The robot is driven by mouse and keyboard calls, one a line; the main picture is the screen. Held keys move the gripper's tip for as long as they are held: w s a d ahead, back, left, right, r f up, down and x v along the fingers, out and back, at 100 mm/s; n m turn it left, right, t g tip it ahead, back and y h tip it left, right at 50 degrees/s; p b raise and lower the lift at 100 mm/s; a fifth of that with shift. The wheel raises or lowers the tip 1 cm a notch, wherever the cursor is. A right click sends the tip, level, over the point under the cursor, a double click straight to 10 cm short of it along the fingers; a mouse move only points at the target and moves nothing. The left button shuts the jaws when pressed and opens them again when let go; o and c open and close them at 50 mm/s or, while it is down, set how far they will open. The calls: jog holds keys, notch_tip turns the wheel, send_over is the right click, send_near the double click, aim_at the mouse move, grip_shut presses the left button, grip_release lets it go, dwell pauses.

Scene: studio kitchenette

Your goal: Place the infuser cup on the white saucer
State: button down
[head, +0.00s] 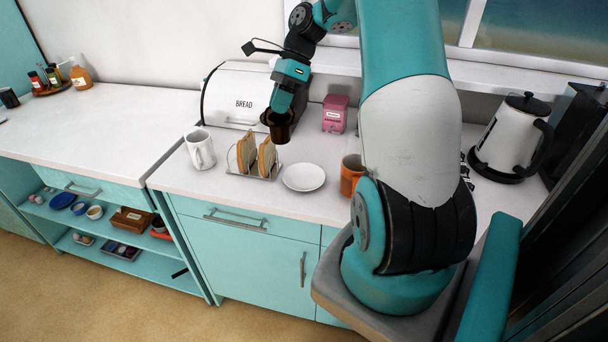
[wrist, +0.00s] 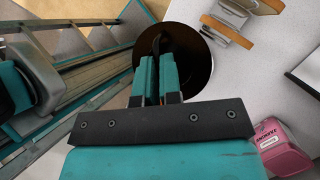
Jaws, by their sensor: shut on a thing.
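The infuser cup (head: 279,132) is dark brown and hangs below my gripper (head: 281,114), above the counter. It looks roughly upright. In the head view it is up and left of the white saucer (head: 304,177), clearly apart from it. The saucer lies empty on the counter near the front edge. In the wrist view the cup (wrist: 201,68) shows as a dark round opening beneath my gripper (wrist: 158,58), whose fingers are shut on it. The exact grip point is hard to see. I cannot make out the saucer in the wrist view.
A toast rack with bread (head: 257,157) stands just left of the saucer, and an orange mug (head: 350,178) right of it. A white mug (head: 200,150) stands farther left. Behind are the bread bin (head: 240,97) and a pink tin (head: 335,113). A kettle (head: 508,136) stands at right.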

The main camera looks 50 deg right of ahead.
jog(key=s+d+r+m+t+h, duration=0.1)
jog(key=s+d+r+m+t, duration=0.25)
jog(key=r+m, duration=0.3)
notch_tip(320, 180, down, 20)
jog(key=d, duration=0.1)
jog(key=shift+s+f+m+h+p, duration=0.2)
jog(key=shift+f+m+h+p, duration=0.05)
jog(key=shift+m+h+p, duration=0.1)
jog(key=c, duration=1.3)
grip_release()
jog(key=shift+f, duration=0.1)
